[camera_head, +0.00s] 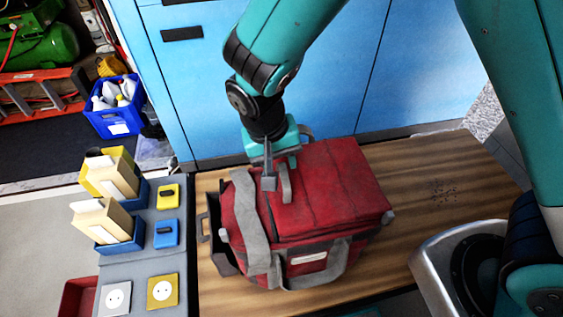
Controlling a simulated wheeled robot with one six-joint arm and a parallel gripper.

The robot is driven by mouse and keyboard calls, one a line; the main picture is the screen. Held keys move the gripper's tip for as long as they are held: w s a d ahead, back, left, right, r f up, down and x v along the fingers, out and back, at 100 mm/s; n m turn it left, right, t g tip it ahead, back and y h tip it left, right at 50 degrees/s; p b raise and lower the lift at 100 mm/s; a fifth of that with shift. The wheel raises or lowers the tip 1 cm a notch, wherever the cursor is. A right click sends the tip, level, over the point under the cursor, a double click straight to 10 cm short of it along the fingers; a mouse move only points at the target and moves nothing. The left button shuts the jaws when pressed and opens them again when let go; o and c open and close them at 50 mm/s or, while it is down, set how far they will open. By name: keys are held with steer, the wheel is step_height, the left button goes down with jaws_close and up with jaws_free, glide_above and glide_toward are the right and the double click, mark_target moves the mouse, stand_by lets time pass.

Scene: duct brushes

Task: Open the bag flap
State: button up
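The red bag (335,200) with grey straps stands on the wooden table. Its red top flap (325,180) looks closed and lies flat over the top. A short grey tab (286,184) stands up near the flap's left side. My gripper (270,182) points down over the left part of the bag, with a grey finger just left of the tab. The other finger is not clearly visible, so its opening and any contact with the tab cannot be told.
A dark open case (217,235) sits against the bag's left side. Left of it, a grey bench (140,262) holds boxes, switches and sockets. Blue cabinets (200,90) stand behind. The wooden table (440,195) is clear to the right of the bag.

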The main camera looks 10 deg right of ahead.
steer(key=shift+d+f, duration=0.2)
steer(key=shift+f, duration=0.85)
jaws_close()
steer(key=shift+r, duration=0.1)
